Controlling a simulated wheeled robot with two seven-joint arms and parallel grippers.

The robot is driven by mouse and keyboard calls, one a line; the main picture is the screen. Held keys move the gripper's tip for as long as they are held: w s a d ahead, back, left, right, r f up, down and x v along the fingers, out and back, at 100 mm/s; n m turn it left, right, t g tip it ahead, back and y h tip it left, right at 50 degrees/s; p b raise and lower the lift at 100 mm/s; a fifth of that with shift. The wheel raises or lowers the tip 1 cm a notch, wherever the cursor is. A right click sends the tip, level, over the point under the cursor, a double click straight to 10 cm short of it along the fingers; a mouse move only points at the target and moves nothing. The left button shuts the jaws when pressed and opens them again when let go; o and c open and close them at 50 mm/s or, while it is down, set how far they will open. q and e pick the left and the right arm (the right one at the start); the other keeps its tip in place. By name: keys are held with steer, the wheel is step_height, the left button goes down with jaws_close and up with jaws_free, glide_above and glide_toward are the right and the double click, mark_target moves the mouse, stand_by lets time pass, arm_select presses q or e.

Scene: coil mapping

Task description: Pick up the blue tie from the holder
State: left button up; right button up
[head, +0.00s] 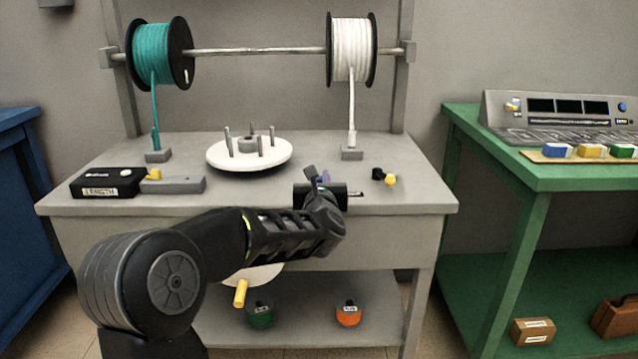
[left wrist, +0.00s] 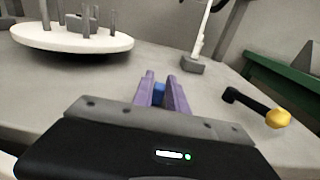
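My left gripper (left wrist: 161,80) reaches over the front of the grey bench, with two purple fingers standing close together. A small blue piece (left wrist: 159,94), which looks like the blue tie, sits between them and fills the narrow gap. In the head view my arm and the dark gripper body cover most of this spot; only a bit of purple-blue (head: 325,177) shows. I cannot make out a separate holder, or whether the piece still touches one. My right gripper is in neither view.
A white turntable with pegs (head: 249,154) stands behind left on the grey bench (head: 225,195). A crank with a yellow knob (head: 390,180) is close on the right. Green (head: 152,55) and white (head: 351,50) spools hang above. A black length box (head: 105,183) sits at left.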

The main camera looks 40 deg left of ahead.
arm_select(q)
jaws_close()
step_height(320, 180, up, 10)
steer(key=p, duration=0.3)
stand_by(0.4)
stand_by(0.5)
